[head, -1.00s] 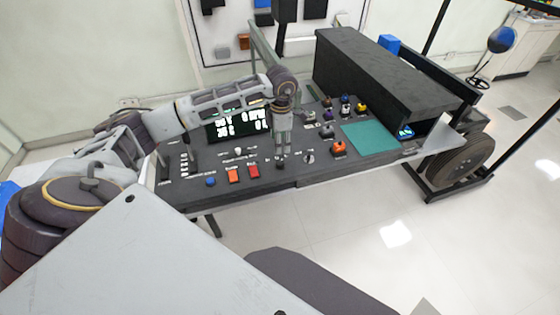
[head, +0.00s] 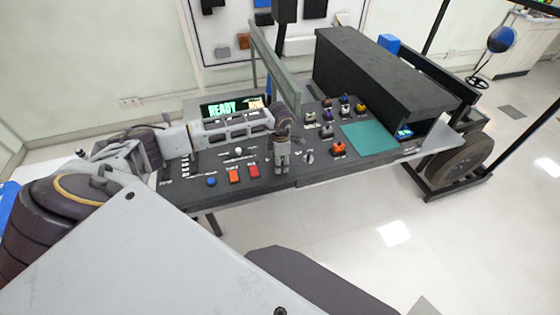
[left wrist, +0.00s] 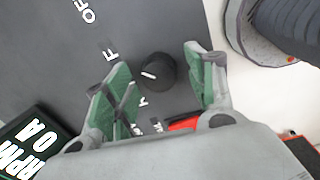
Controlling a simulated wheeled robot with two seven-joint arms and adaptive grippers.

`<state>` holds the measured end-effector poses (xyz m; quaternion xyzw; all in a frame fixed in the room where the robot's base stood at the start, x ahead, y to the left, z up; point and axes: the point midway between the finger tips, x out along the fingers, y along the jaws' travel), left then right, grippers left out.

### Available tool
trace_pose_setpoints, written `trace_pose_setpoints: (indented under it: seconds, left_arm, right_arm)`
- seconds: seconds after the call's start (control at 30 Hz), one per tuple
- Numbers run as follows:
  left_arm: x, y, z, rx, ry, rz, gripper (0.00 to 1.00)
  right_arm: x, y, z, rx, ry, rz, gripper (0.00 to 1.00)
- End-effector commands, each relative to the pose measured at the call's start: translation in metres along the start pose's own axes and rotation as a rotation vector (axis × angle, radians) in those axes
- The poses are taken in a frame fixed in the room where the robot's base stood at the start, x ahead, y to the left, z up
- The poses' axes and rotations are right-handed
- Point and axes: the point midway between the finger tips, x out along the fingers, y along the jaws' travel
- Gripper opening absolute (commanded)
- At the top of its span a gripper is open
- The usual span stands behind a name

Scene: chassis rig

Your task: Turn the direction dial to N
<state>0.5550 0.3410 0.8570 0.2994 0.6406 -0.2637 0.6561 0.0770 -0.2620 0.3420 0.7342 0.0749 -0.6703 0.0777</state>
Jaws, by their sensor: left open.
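The direction dial (left wrist: 158,72) is a round black knob with a white pointer line, seen in the left wrist view. Its line points left, roughly towards the printed F; an R-like letter is printed below the dial. Any mark between them is hidden by a finger. My left gripper (left wrist: 157,62) is open, its green-padded fingers on either side of the dial with visible gaps. I cannot tell how far down they reach. In the head view my left gripper (head: 282,168) is low over the front of the console and hides the dial. My right gripper is not in view.
The dark console (head: 235,196) carries a READY screen (head: 222,108), a blue button (head: 211,182), an orange switch (head: 234,174) and a red switch (head: 254,171). Another knob (head: 309,157) and coloured parts stand to the right, before a black housing (head: 385,75).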

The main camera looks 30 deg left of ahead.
Motion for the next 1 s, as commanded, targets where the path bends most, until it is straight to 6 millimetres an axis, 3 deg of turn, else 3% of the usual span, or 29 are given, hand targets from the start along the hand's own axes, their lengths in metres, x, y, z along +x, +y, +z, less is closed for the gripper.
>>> trace_pose_setpoints:
  seconds: [0.33, 0.7, 1.0]
  left_arm:
    - [0.0027, 0.0001, -0.0003, 0.000, 0.001, 0.000, 0.56]
    - [0.0024, 0.0002, -0.0003, 0.000, 0.001, 0.000, 0.10]
    - [0.0025, 0.0001, -0.0002, -0.019, 0.002, 0.000, 0.10]
  right_arm:
    - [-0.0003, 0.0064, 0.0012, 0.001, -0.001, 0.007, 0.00]
    - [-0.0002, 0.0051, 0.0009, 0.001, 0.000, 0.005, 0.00]
    - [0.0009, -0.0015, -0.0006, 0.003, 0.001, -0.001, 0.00]
